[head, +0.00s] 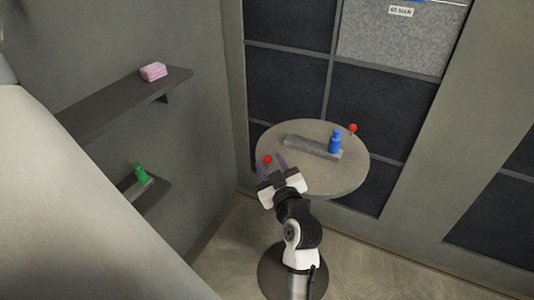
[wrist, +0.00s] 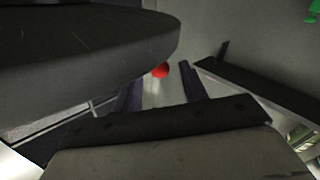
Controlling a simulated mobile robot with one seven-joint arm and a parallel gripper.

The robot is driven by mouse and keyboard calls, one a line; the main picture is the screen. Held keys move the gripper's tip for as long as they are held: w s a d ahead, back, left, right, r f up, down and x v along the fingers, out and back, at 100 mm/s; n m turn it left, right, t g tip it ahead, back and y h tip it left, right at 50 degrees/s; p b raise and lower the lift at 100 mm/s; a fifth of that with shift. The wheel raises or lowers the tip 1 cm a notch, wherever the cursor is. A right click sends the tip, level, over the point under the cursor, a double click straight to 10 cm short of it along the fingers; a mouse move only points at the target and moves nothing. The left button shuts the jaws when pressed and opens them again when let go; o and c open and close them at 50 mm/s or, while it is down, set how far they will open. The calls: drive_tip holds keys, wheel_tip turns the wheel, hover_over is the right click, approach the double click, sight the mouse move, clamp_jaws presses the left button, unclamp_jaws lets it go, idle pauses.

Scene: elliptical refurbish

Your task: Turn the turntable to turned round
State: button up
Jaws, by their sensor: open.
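The turntable (head: 330,178) is a round grey disc in the middle of the head view. A grey bar (head: 305,146) lies across it, with a blue bottle (head: 335,142) standing at the bar's right end. One red knob (head: 353,128) is at the far right rim and another red knob (head: 267,159) is at the near left rim. My gripper (head: 274,163) is open at the left rim, its fingers around or beside the near knob. In the wrist view the turntable's edge (wrist: 90,60) fills the upper left, and the red knob (wrist: 161,70) shows between the fingertips (wrist: 158,84).
On the left wall, an upper shelf (head: 110,108) holds a pink block (head: 153,72). A lower small shelf (head: 150,194) holds a green bottle (head: 141,174). A dark panelled wall (head: 290,80) stands behind the turntable. Floor is bare to the right.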

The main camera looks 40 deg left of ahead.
sight(268, 162)
drive_tip(key=shift+p+x, duration=0.3)
drive_tip(key=shift+x, duration=1.35)
clamp_jaws()
